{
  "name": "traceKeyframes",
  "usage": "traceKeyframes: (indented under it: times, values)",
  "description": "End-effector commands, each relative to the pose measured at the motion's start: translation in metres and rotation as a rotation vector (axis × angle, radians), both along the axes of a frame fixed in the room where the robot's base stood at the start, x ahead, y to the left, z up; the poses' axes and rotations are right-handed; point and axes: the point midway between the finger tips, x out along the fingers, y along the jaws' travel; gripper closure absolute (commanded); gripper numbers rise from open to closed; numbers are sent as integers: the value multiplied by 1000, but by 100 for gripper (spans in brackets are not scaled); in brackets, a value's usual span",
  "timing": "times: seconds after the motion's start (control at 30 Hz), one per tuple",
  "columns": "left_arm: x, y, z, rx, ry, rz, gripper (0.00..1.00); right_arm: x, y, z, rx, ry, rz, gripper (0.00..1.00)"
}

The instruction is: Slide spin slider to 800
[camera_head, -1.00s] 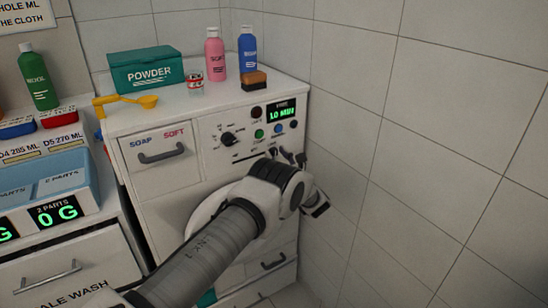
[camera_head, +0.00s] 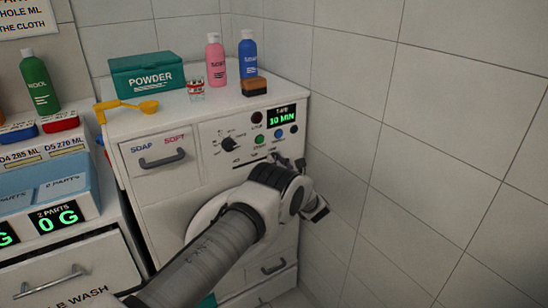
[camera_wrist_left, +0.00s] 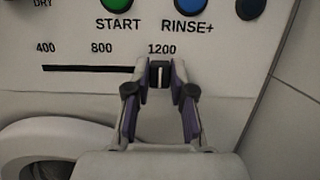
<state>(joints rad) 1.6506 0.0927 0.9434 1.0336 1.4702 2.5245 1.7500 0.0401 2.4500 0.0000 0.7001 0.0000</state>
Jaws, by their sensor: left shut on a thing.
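The spin slider's dark knob (camera_wrist_left: 159,74) is at the 1200 mark in the left wrist view. Its black track (camera_wrist_left: 88,68) runs left from there, under the printed labels 400, 800 and 1200. My left gripper (camera_wrist_left: 159,82) is shut on the knob, with one finger on each side. My right gripper is not in view.
Green START (camera_wrist_left: 117,3) and blue RINSE+ (camera_wrist_left: 190,3) buttons sit just above the slider. The panel display (camera_head: 283,116) reads 30 MIN or similar. A tiled wall (camera_head: 345,150) stands close on the right. Bottles and a powder box (camera_head: 147,73) stand on the washer.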

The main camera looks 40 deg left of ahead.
Motion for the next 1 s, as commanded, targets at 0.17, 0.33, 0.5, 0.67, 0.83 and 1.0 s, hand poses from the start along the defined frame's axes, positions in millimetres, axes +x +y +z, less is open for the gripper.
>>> traceKeyframes:
  times: [0.17, 0.33, 0.5, 0.67, 0.83, 1.0]
  values:
    - [-7, 3, 1, -1, 4, 3, 100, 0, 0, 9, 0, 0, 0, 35]
    - [-12, 6, 1, 0, 3, 3, 100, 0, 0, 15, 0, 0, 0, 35]
    - [-18, 8, 1, -1, 3, 2, 100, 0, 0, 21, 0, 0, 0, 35]
    - [-23, 10, 1, 0, 4, 2, 100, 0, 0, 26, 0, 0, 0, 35]
    - [-29, 12, 1, 0, 4, 3, 100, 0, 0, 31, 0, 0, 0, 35]
    - [-35, 15, 0, -1, 3, 3, 100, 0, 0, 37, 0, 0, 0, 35]
